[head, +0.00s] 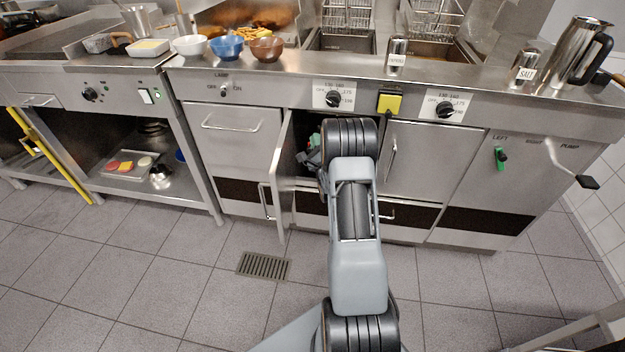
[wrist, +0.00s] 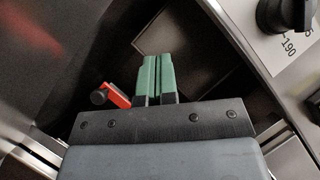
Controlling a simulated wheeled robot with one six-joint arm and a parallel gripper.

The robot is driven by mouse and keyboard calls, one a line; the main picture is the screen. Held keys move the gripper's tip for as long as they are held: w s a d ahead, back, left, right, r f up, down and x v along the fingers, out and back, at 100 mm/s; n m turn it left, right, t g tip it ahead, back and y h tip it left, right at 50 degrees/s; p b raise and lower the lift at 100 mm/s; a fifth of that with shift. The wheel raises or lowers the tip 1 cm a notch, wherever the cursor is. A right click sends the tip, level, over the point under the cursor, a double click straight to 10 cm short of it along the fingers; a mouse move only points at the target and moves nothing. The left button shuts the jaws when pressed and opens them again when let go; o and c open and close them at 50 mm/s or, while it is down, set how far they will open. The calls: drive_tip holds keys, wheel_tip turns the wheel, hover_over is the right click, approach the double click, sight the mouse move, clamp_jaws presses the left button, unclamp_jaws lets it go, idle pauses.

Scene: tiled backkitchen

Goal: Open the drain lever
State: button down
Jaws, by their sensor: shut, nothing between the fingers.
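A red lever (wrist: 118,95) with a black round end shows in the wrist view, just left of my gripper's fingers and partly hidden by the gripper body. My gripper (wrist: 156,72) has its green fingers together, with nothing between them. The lever lies beside the left finger; I cannot tell whether they touch. In the head view my arm reaches into an open cabinet under the fryer, and only a small part of the gripper (head: 315,142) shows at the arm's left side. The red lever cannot be made out clearly there.
The open cabinet door (head: 282,178) stands out just left of my arm. A closed door (head: 425,163) is to the right. A green lever (head: 500,157) and a pump handle (head: 572,165) are farther right. A control knob (wrist: 285,14) is at the wrist view's upper right. The tiled floor is clear.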

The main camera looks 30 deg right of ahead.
drive_tip(key=s+f+m+h+b, duration=0.1)
drive_tip(key=f+m+b, duration=0.2)
drive_tip(key=f, duration=0.8)
drive_tip(key=s+f+m+t+h+b, duration=0.1)
drive_tip(key=s+f+m+h+b, duration=0.1)
drive_tip(key=f+b, duration=0.4)
wheel_tip(320, 180, down, 6)
drive_tip(key=shift+s+r+m+b, duration=0.1)
drive_tip(key=shift+s+m+b, duration=0.25)
drive_tip(key=shift+m, duration=0.45)
drive_tip(key=shift+w+a, duration=0.1)
drive_tip(key=a+r+b+x, duration=0.2)
drive_tip(key=b+x, duration=0.2)
drive_tip(key=x, duration=0.8)
drive_tip(key=shift+r, duration=0.25)
